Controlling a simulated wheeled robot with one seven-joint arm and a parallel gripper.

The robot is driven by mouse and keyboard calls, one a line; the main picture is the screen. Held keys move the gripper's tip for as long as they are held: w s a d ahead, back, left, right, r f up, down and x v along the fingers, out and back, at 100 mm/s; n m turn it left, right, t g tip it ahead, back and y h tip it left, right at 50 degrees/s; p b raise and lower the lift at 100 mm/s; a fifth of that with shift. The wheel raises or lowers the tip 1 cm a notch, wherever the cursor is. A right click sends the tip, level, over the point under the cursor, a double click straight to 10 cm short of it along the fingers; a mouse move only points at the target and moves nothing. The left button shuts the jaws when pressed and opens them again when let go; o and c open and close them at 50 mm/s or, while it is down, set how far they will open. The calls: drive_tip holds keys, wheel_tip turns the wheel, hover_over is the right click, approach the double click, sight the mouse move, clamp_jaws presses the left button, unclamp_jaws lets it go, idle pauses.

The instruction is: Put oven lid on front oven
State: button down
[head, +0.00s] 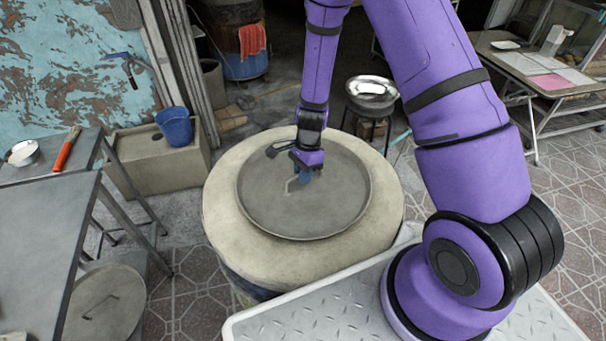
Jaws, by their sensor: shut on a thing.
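The round grey oven lid (330,215) lies flat over the top of the front oven (225,205), inside its pale wide rim. A thin gap of shadow shows at the lid's edge, and I cannot tell if it rests fully on the oven. My gripper (304,177) reaches down from above and is shut on the lid's handle (290,186), near the middle of the lid. The fingers partly hide the handle. The oven opening is hidden under the lid.
A second round lid (108,322) lies low at the bottom left. A metal table (40,235) stands at left, with a blue bucket (174,127) behind it. A steel bowl (371,93) sits on a stand behind the oven. Another table (545,80) stands at right.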

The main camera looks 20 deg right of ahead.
drive_tip(key=c, duration=1.2)
unclamp_jaws()
drive_tip(key=shift+o, duration=0.2)
drive_tip(key=d+r+n+t, duration=0.1)
drive_tip(key=d+r+n, duration=0.1)
drive_tip(key=r, duration=1)
drive_tip(key=d+r+n+t, duration=0.1)
drive_tip(key=r+n, duration=0.1)
drive_tip(key=r, duration=1.1)
drive_tip(key=s+d+r+n+t+h, duration=0.1)
drive_tip(key=s+d+r+n+t, duration=0.1)
drive_tip(key=s+r+n, duration=0.4)
drive_tip(key=s+d+r+n+t+h, duration=0.1)
drive_tip(key=s+r+n, duration=0.5)
drive_tip(key=s+r, duration=0.7)
drive_tip(key=shift+s+d+t, duration=0.45)
drive_tip(key=shift+s+t, duration=0.65)
drive_tip(key=shift+s, duration=0.85)
